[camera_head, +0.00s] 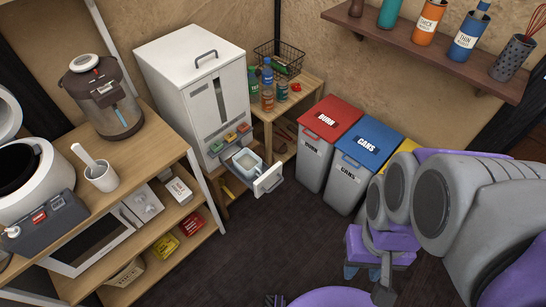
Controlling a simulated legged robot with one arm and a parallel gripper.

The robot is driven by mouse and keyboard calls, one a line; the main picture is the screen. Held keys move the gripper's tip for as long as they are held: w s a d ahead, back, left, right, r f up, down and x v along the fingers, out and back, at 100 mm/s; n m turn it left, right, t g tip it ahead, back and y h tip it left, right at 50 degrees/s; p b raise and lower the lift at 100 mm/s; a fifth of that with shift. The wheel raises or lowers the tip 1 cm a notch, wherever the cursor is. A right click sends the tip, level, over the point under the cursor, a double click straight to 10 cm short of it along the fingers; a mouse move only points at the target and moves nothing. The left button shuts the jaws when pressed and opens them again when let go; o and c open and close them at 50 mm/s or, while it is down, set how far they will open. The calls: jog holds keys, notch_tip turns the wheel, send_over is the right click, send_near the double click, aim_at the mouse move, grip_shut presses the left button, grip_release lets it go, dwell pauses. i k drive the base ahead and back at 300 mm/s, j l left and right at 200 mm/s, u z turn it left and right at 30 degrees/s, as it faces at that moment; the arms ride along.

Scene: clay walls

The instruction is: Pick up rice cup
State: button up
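The rice cup appears to be the pale blue-white square container (247,161) at the low front opening of the tall white rice dispenser (198,85). A small white drawer front (269,179) stands out in front of it. My grey and purple arm comes in from the right. What looks like my gripper (362,272) hangs low in front of the bins, partly hidden by my arm. It is apart from the cup, to its lower right. Its fingers are too small and covered to tell if they are open, and I see nothing held.
A wooden shelf unit on the left holds a rice cooker (22,170), a water boiler (103,95) and a white cup with a paddle (101,176). Red and blue-lidded bins (330,118) stand right of the dispenser. Dark floor (240,235) is clear in front.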

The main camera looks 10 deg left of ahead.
aim_at(246, 162)
jog(key=l+u, duration=0.15)
jog(key=u, duration=0.25)
jog(key=k+l+u, duration=0.1)
jog(key=u, duration=0.3)
jog(key=l+u, duration=0.15)
jog(key=u, duration=0.25)
jog(key=k, duration=0.05)
